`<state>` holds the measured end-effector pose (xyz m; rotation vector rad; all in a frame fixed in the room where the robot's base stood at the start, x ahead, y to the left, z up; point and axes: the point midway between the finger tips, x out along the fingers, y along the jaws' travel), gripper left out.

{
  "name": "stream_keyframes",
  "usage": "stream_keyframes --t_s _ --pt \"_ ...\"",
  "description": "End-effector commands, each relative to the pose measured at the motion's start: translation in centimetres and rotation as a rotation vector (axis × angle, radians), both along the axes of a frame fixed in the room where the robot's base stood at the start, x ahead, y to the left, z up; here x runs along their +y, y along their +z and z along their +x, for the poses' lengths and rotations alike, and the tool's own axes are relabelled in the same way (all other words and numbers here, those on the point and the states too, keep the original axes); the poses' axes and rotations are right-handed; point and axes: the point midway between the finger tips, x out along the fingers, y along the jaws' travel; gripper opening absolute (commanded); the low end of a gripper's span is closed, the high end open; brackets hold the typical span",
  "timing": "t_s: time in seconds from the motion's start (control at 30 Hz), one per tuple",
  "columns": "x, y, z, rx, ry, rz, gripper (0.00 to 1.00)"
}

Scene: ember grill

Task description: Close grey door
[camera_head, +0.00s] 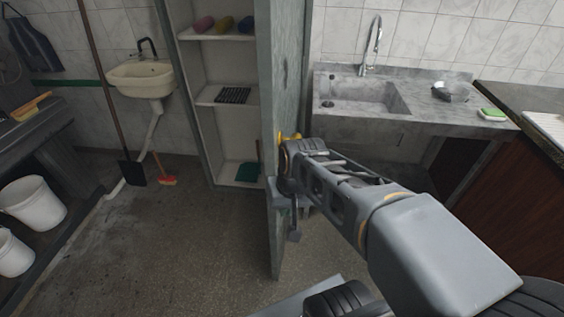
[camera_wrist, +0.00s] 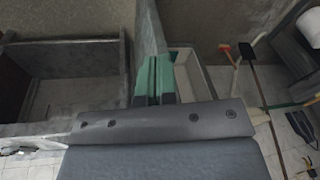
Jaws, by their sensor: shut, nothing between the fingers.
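The grey door (camera_head: 269,220) stands open and is seen nearly edge-on in the head view, beside a tall cabinet (camera_head: 222,95) with open shelves. My gripper (camera_head: 286,165) is at the door's right side, close to its face. I cannot tell whether it touches the door. In the wrist view, the green fingertips (camera_wrist: 153,82) are together with nothing between them, and the door (camera_wrist: 149,30) rises just beyond them. The cabinet's inside (camera_wrist: 186,62) shows to the right there. A small yellow part shows by the gripper; I cannot tell what it belongs to.
A concrete sink counter (camera_head: 425,130) stands to the right of the door. A small washbasin (camera_head: 140,80), a shovel (camera_head: 132,172) and a red brush (camera_head: 166,180) are at the left. White buckets (camera_head: 30,203) sit at the far left. The floor (camera_head: 185,250) before the cabinet is clear.

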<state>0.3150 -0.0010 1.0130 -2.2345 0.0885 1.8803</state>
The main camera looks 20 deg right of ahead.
Motion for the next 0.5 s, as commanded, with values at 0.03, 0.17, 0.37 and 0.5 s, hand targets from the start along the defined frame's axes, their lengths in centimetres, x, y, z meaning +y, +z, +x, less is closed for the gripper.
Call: stream_keyframes --t_s 0.03,0.17,0.37,0.5 --pt "-0.5 -0.9 0.7 0.077 -0.100 0.071 0.00" --pt "-1.7 -2.8 3.2 0.292 -0.409 0.327 0.00" --pt "-5.9 -5.3 8.4 0.585 -0.856 0.800 0.00" --pt "-10.8 -7.1 11.3 0.720 -1.075 1.130 0.00"
